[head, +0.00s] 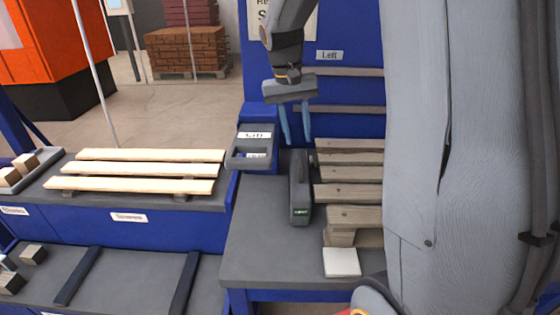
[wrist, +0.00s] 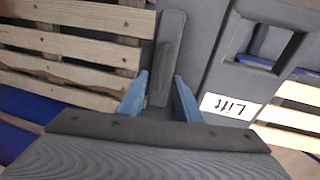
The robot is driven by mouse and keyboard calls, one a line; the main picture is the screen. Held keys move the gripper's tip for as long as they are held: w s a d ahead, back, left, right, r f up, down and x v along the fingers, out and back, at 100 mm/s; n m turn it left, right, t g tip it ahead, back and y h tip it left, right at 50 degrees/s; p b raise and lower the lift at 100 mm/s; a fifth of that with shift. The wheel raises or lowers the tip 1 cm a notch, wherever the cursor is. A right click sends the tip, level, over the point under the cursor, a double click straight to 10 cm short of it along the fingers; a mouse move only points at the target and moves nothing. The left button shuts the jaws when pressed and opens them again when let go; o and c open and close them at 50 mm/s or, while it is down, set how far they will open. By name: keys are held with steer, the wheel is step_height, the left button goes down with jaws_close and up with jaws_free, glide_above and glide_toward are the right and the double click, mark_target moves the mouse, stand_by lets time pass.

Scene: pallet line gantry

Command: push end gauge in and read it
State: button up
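The end gauge (head: 300,190) is a dark grey upright block on the grey bench top, with a small green display on its near end. It stands beside the left ends of the pallet's boards (head: 348,173); I cannot tell whether it touches them. My gripper (head: 296,138) is above the gauge's far end, pointing down, its blue fingers apart with nothing held. In the wrist view, the gauge (wrist: 167,45) runs away from between the open fingers (wrist: 160,95). I cannot tell whether the fingers touch it. The display's reading is too small to make out.
A grey housing labelled "Lift" (head: 255,136) stands close left of the gauge. A white block (head: 341,262) lies at the near right. A pallet of pale slats (head: 140,170) lies on the left bench. Bare bench (head: 262,245) is free at the front. A large grey shape blocks the right.

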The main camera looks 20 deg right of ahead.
mark_target(301, 158)
steer(key=shift+w+d+f+p, duration=0.2)
steer(key=shift+d+f+p, duration=0.05)
steer(key=shift+f, duration=1)
steer(key=shift+w+d+f+p, duration=0.2)
steer(key=shift+w+d+f, duration=0.05)
steer(key=shift+f, duration=0.95)
steer(key=shift+w+d+f+p, duration=0.2)
steer(key=shift+d+f+p, duration=0.05)
steer(key=shift+f, duration=1)
jaws_close()
